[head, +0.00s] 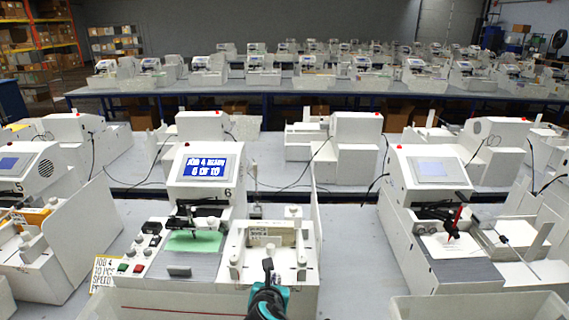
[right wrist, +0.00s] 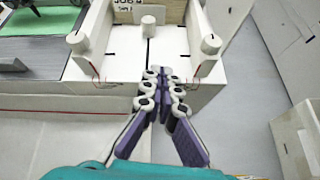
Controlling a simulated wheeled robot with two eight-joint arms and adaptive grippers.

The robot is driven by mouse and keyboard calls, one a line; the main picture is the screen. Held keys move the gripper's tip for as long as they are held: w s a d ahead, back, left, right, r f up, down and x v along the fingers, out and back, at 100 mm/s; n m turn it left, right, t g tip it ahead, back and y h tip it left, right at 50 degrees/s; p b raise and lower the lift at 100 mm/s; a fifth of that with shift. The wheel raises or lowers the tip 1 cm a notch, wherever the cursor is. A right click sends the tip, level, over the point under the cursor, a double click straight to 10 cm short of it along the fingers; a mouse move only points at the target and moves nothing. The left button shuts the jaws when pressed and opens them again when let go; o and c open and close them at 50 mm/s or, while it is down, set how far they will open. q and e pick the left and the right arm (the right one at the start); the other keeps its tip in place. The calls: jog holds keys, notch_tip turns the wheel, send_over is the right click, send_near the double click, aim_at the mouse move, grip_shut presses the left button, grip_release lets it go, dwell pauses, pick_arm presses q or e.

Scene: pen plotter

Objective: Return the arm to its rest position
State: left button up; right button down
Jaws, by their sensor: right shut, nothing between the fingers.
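My right gripper (head: 267,264) is low in the middle of the head view, at the front edge of the white tray unit (head: 252,272) of the machine marked 6. It is shut and empty. In the right wrist view its fingers (right wrist: 163,76) meet in front of the tray's open front, between two white posts. I cannot tell whether they touch the tray's edge. The machine's screen (head: 205,165) reads "JOB 4 READY 6 OF 10". A green sheet (head: 196,240) lies under its black pen carriage (head: 197,215). My left gripper does not show.
A sign card (head: 104,272) stands left of the button panel (head: 133,258). A similar machine (head: 432,172) stands at right, and a pale bin (head: 478,306) is at front right. White walls and more machines flank the tray. Clear floor shows below it in the wrist view.

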jog(key=s+d+m+g, duration=0.1)
jog(key=s+d+m, duration=0.3)
jog(key=d+m, duration=0.45)
jog(key=s+d+m+g, duration=0.2)
jog(key=s+d+m, duration=0.2)
jog(key=d+m, duration=0.45)
jog(key=s+d+f+m, duration=0.1)
jog(key=s+d+m, duration=0.1)
jog(key=s+m, duration=0.3)
jog(key=s+d+f+m+g, duration=0.1)
jog(key=s+d+m, duration=0.2)
jog(key=s+m, duration=0.3)
jog(key=m, duration=0.5)
jog(key=shift+f+m+g+b, duration=0.25)
jog(key=shift+m+g+b, duration=0.05)
jog(key=shift+m, duration=0.1)
